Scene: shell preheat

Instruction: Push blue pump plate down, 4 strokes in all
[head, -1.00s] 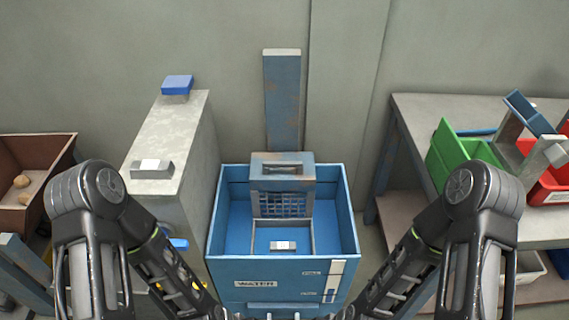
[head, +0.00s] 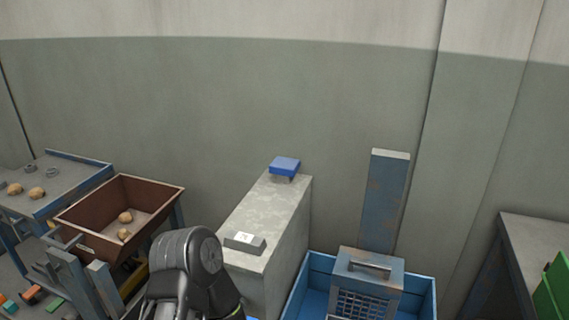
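The blue pump plate (head: 285,164) sits on a short stem at the far end of the top of a grey cabinet (head: 281,203). No gripper is on or near it in the head view. My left arm's dark elbow shows at the bottom, left of the cabinet, but its gripper is out of frame. My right arm and gripper are not in view.
A small grey block with a white top (head: 245,241) lies on the cabinet's near end. The blue water tank (head: 426,293), with a grey handled basket (head: 368,276), stands right of the cabinet. A brown bin (head: 92,211) with several lumps stands left. A table edge (head: 540,235) is far right.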

